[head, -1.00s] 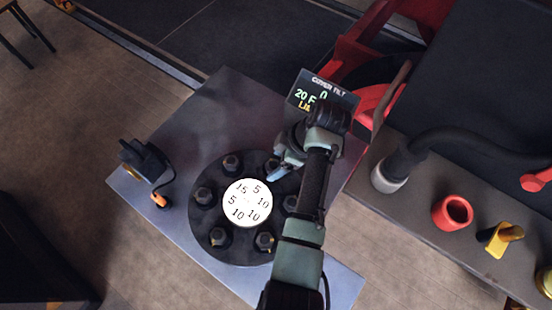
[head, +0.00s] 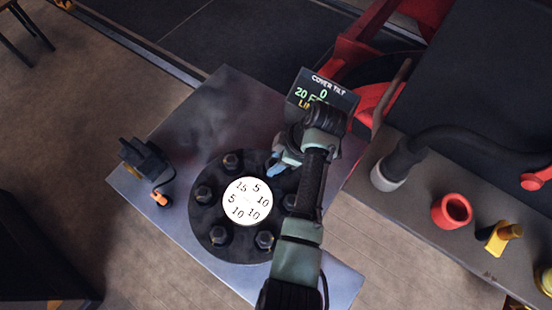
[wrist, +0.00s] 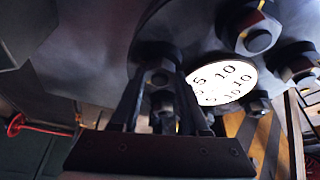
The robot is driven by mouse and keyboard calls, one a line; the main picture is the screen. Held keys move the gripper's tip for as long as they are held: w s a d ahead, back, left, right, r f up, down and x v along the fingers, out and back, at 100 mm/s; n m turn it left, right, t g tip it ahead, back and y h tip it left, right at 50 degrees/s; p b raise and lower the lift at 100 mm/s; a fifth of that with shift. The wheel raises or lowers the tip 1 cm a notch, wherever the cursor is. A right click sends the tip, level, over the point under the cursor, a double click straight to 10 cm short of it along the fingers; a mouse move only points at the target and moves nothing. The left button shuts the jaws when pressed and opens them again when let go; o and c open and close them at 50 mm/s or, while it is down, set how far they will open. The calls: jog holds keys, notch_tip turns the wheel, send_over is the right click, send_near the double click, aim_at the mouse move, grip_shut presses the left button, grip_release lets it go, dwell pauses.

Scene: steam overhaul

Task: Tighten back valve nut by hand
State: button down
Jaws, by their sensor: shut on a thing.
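The round black valve cover (head: 234,250) lies on a grey metal plate, with several dark nuts around its rim and a white numbered disc (head: 246,202) in the middle. My gripper (head: 275,168) is low over the cover's upper right rim. In the wrist view, its two fingers (wrist: 160,98) stand on either side of one nut, the back valve nut (wrist: 161,77), and are shut on it. In the head view, my gripper and arm hide this nut. Other nuts show clear, such as those at the upper left (head: 231,162) and bottom right (head: 265,240).
A display (head: 322,92) headed "COVER TILT" stands just behind my gripper, partly hidden by my wrist. A black device with an orange-tipped cable (head: 145,160) is at the plate's left. A red ring (head: 452,211) and a yellow part (head: 500,236) sit on the bench at right.

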jog(key=shift+m, duration=0.3)
jog(key=m+p, duration=0.1)
jog(key=m, duration=0.1)
jog(key=m+t+p, duration=0.1)
jog(key=m+p, duration=0.1)
jog(key=shift+s+a+r+h, duration=0.1)
jog(key=shift+s+r+h, duration=0.1)
jog(key=shift+h, duration=0.2)
jog(key=m+t+p, duration=0.1)
jog(key=m, duration=0.1)
jog(key=m+t+h+p, duration=0.1)
jog(key=m, duration=0.2)
jog(key=shift+a+f+m+h, duration=0.15)
jog(key=shift+m+h, duration=0.15)
jog(key=shift+c, duration=2)
grip_release()
jog(key=shift+s, duration=0.1)
jog(key=b+v, duration=0.1)
jog(key=v, duration=1.2)
